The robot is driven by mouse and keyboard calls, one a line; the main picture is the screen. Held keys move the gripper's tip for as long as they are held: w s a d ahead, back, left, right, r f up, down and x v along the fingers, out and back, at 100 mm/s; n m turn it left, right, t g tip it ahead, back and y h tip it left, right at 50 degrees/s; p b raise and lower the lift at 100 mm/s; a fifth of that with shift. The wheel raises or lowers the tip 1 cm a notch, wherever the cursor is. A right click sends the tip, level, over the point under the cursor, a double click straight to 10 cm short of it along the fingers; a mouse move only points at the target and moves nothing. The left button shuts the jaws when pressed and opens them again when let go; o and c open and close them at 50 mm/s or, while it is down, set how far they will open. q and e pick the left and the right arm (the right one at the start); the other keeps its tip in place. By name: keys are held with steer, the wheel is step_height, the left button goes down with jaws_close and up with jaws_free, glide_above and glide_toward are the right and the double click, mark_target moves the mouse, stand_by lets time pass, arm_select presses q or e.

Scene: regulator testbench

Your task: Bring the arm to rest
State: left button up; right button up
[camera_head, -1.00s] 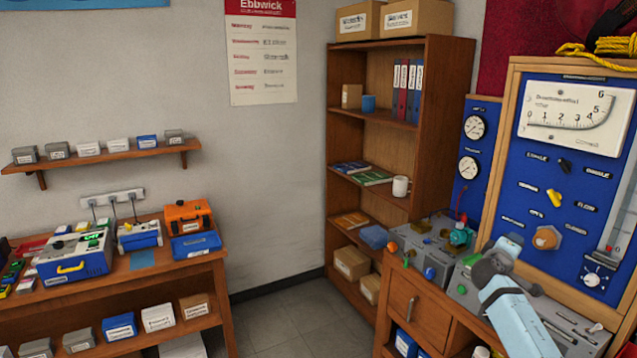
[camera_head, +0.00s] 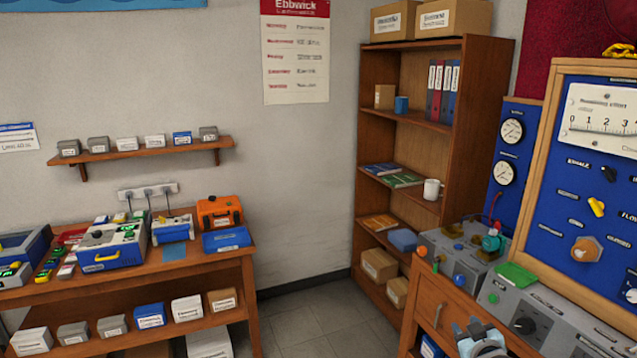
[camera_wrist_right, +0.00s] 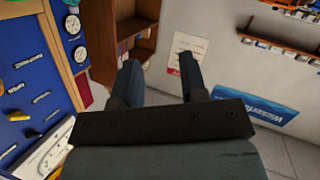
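My right gripper (camera_head: 474,328) shows at the bottom edge of the head view, in front of the wooden bench at the right; most of its arm is cut off by the frame. In the right wrist view my right gripper (camera_wrist_right: 161,75) has its two dark fingers apart with nothing between them. The wrist view looks across the room toward the shelf unit and the wall, tilted. My left arm and gripper are not in view.
The blue test panel (camera_head: 570,180) with gauges and the grey regulator unit (camera_head: 540,316) stand close on the right. A bookshelf (camera_head: 480,150) stands behind. A workbench (camera_head: 170,262) with instrument boxes is at the left. Floor (camera_head: 310,330) between them is clear.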

steer(key=s+a+f+g+y, duration=0.1)
steer(key=s+a+f, duration=0.5)
steer(key=s, duration=0.5)
steer(key=s+a+f+g+y, duration=0.15)
steer(key=s+a+f, duration=0.25)
steer(key=s+f, duration=0.45)
steer(key=s+a+g, duration=0.1)
steer(key=s+a, duration=0.2)
steer(key=s, duration=0.6)
steer(key=s+a+g, duration=0.1)
steer(key=s+a, duration=0.2)
steer(key=s, duration=0.6)
steer(key=shift+s+f+m, duration=0.4)
steer(key=shift+f, duration=0.05)
steer(key=shift+y, duration=0.25)
